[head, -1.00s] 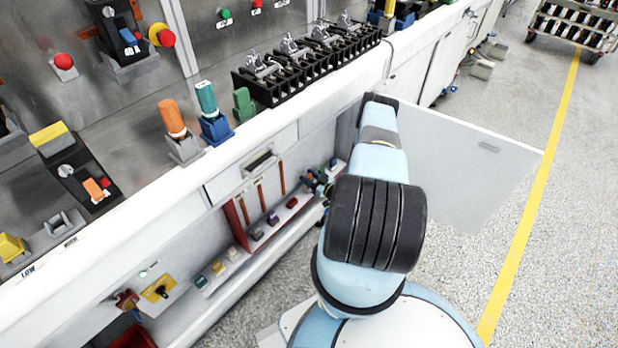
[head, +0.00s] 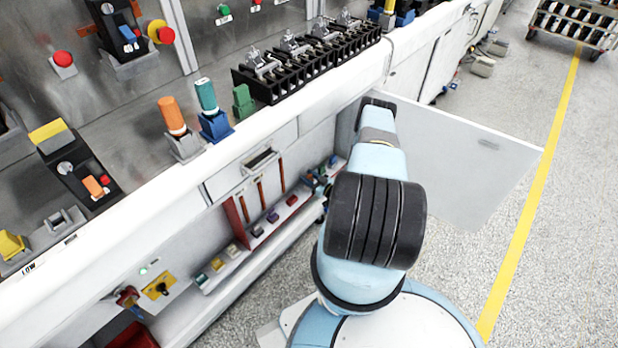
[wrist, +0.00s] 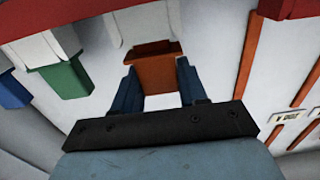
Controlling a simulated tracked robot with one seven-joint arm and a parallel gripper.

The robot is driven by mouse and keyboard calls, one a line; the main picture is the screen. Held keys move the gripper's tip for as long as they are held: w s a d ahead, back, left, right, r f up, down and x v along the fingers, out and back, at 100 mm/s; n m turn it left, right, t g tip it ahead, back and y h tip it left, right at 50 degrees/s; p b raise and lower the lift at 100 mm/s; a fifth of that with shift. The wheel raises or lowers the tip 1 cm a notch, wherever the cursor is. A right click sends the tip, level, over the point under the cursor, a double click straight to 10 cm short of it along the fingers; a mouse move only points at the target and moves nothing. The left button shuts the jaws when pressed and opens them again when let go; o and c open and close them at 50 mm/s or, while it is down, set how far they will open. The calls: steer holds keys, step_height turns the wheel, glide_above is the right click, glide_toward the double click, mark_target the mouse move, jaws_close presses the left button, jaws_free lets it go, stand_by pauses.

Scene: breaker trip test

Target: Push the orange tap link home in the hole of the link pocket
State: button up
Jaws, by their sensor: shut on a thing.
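The orange tap link (wrist: 158,76) is in the wrist view, upright between the two blue fingers of my gripper (wrist: 160,82). My gripper is shut on it. The link's far end meets a white pocket block (wrist: 142,20), with a dark red-brown band where they join. How deep it sits in the hole is hidden. In the head view my arm reaches into the open cabinet under the bench, and the gripper and link cannot be made out.
A green block (wrist: 70,78) and a blue block (wrist: 12,90) sit under white holders to the left in the wrist view. Orange strips (wrist: 262,58) run along the right. In the head view the open cabinet door (head: 455,160) stands right of my arm.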

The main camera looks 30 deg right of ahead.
steer(key=shift+f, duration=0.55)
steer(key=o, duration=1.2)
steer(key=shift+v, duration=6.9)
